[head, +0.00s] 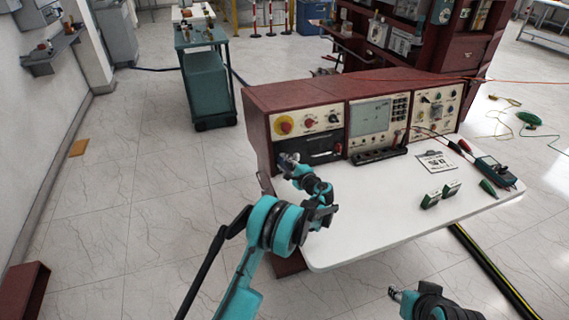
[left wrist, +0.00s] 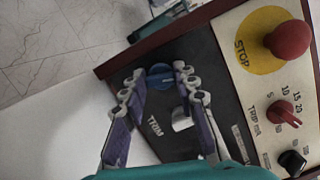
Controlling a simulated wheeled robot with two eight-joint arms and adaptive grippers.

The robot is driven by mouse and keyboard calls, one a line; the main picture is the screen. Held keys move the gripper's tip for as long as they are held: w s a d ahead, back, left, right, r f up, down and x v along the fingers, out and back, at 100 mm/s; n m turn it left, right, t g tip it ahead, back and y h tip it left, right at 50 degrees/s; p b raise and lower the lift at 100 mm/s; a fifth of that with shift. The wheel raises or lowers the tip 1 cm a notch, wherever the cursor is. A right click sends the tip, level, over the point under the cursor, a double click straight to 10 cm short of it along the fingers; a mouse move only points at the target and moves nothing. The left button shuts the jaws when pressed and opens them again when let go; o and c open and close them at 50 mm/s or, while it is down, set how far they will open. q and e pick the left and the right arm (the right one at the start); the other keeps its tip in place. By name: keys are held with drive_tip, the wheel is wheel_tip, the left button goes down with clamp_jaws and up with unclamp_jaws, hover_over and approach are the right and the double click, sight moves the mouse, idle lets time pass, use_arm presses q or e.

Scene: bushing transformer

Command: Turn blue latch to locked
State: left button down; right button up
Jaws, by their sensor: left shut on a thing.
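The blue latch (left wrist: 160,74) is a round blue knob on the dark lower panel (left wrist: 205,85) of the red console. In the left wrist view it sits between the fingertips of my left gripper (left wrist: 157,78), which is shut on it. In the head view my left gripper (head: 287,163) reaches the left end of the dark panel below the red button, and it hides the latch there. My right gripper (head: 396,293) shows only in part at the bottom edge, away from the console; its opening cannot be made out.
A red stop button (head: 284,124) on a yellow disc is above the dark panel. A silver piece (left wrist: 182,120) stands out beside the latch. The white tabletop (head: 375,220) holds a clipboard (head: 437,162), two small boxes and a meter (head: 496,171) at the right.

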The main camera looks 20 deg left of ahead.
use_arm(q)
drive_tip(key=shift+n+g, duration=0.3)
drive_tip(key=shift+n, duration=1.3)
drive_tip(key=c, duration=1.2)
unclamp_jaws()
drive_tip(key=shift+o, duration=0.2)
drive_tip(key=v, duration=1.2)
drive_tip(key=shift+r, duration=0.15)
drive_tip(key=shift+a+h, duration=0.1)
drive_tip(key=shift+h, duration=0.2)
